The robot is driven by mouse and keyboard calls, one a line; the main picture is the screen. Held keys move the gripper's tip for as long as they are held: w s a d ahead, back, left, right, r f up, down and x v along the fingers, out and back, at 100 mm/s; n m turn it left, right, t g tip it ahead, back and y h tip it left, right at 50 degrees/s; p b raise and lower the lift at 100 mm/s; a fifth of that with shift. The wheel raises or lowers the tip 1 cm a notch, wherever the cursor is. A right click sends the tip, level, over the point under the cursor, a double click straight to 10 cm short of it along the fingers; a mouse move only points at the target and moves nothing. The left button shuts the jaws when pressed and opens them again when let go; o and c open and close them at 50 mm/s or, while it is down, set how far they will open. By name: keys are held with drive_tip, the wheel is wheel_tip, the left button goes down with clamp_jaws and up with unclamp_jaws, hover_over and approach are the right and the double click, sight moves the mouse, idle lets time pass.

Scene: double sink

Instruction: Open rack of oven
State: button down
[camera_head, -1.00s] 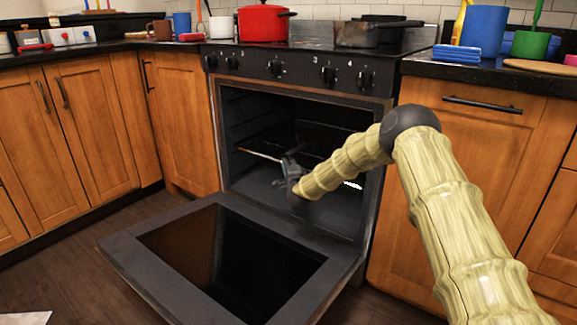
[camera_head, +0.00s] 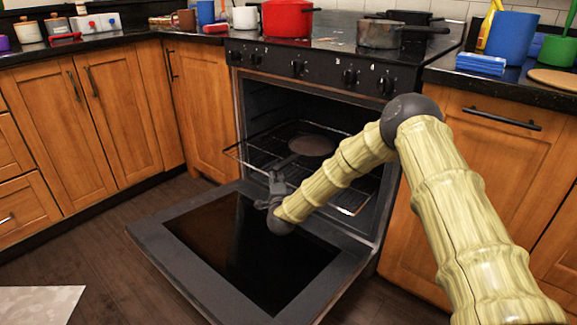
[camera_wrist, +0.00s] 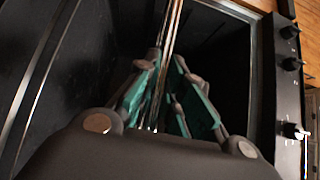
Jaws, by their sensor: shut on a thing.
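The oven (camera_head: 300,90) stands open, its black door (camera_head: 245,245) folded down toward me. The wire rack (camera_head: 240,158) sticks out of the oven cavity over the inner part of the door. A dark pan (camera_head: 312,145) with a handle lies on the rack. My gripper (camera_head: 277,184) is shut on the rack's front bar near its middle. In the wrist view the bar (camera_wrist: 172,35) runs between the green-padded fingers of my gripper (camera_wrist: 168,78). The fingertips' exact contact is partly hidden by the finger links.
A red pot (camera_head: 287,18) and a grey pan (camera_head: 380,33) stand on the stove top above. Wooden cabinets (camera_head: 110,110) flank the oven on both sides. The floor (camera_head: 110,220) left of the door is clear, with a pale mat (camera_head: 40,305) at lower left.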

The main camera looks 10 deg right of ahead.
drive_tip(key=shift+s+a+f+p, duration=0.1)
drive_tip(key=shift+s+a+p, duration=0.25)
drive_tip(key=shift+s+a, duration=0.7)
drive_tip(key=shift+s+a+p, duration=0.35)
drive_tip(key=shift+s+a, duration=0.45)
drive_tip(key=shift+a, duration=0.45)
drive_tip(key=c, duration=1.8)
unclamp_jaws()
drive_tip(key=shift+s, duration=0.1)
drive_tip(key=s+a, duration=0.1)
drive_tip(key=s, duration=1)
drive_tip(key=shift+s+a, duration=0.25)
drive_tip(key=shift+s, duration=0.1)
